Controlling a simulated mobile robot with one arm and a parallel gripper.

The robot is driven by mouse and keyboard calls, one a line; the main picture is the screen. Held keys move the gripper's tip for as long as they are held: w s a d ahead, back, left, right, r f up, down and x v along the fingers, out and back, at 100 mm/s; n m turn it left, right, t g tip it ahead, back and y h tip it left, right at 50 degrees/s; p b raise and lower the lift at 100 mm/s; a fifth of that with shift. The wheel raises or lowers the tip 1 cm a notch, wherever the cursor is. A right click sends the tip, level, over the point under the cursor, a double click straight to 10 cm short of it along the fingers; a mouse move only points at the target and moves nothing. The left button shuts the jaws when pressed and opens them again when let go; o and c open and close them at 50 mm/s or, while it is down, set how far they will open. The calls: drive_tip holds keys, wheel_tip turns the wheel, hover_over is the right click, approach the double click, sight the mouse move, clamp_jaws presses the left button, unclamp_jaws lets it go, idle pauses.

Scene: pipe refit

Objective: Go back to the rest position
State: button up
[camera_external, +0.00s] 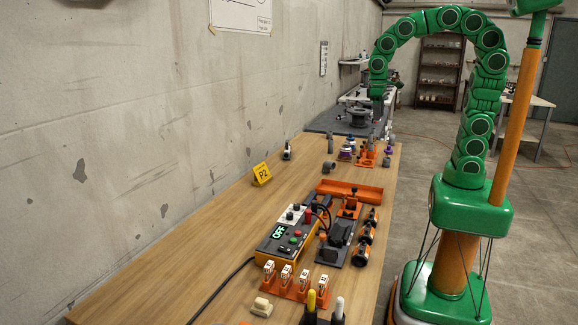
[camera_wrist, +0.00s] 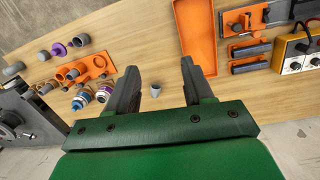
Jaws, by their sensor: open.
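My gripper (camera_external: 377,103) hangs at the end of my arched green arm, above the far end of the workbench. In the wrist view my gripper (camera_wrist: 160,84) has its two dark fingers spread wide apart. Nothing is between the fingertips. A small grey pipe piece (camera_wrist: 155,90) lies on the wooden table (camera_wrist: 150,40) below, seen through the gap and apart from the fingers. The table (camera_external: 200,240) runs along the wall in the external view.
Orange holders with pipe fittings (camera_wrist: 84,70) stand left of the fingers. An orange tray (camera_wrist: 194,32) lies right of them. The control box (camera_external: 287,238) and orange rack (camera_external: 293,287) stand nearer the camera. A dark grey machine (camera_external: 345,122) is at the far end.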

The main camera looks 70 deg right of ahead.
drive_tip(key=s+d+f, duration=0.1)
drive_tip(key=s+f, duration=0.1)
drive_tip(key=s, duration=0.8)
drive_tip(key=s+d+f+n, duration=0.1)
drive_tip(key=s+f, duration=0.1)
drive_tip(key=s, duration=0.9)
drive_tip(key=shift+d+g+y, duration=0.3)
drive_tip(key=shift+g, duration=0.1)
drive_tip(key=shift+f, duration=0.1)
drive_tip(key=shift+c, duration=0.4)
